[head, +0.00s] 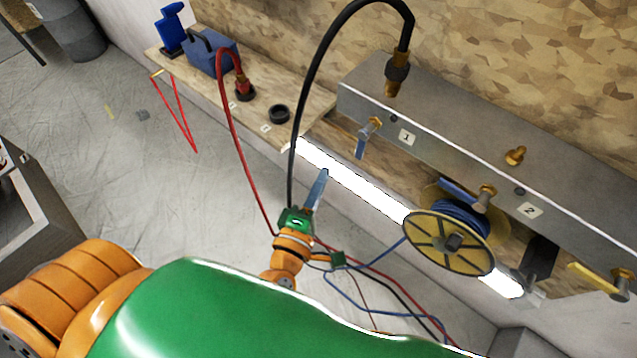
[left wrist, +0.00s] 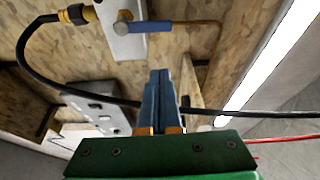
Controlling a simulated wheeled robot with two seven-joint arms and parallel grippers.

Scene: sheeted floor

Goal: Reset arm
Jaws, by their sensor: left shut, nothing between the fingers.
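My left gripper (head: 319,180) reaches up from the bottom of the head view, with an orange wrist, a green mount and blue fingers. Its fingers are together and empty. They stand in front of the wooden shelf, apart from the valve with the blue handle (head: 362,142). In the left wrist view the shut blue fingers (left wrist: 160,85) point ahead, with a black hose (left wrist: 48,78) running behind them. The same valve's blue handle (left wrist: 160,27) seems to show above them. My right gripper is in neither view.
A grey manifold (head: 455,125) runs along the chipboard wall. A cable reel (head: 420,240) hangs below it. A black hose (head: 312,85) and a red hose (head: 229,125) hang close to the gripper. Floor at left is mostly clear.

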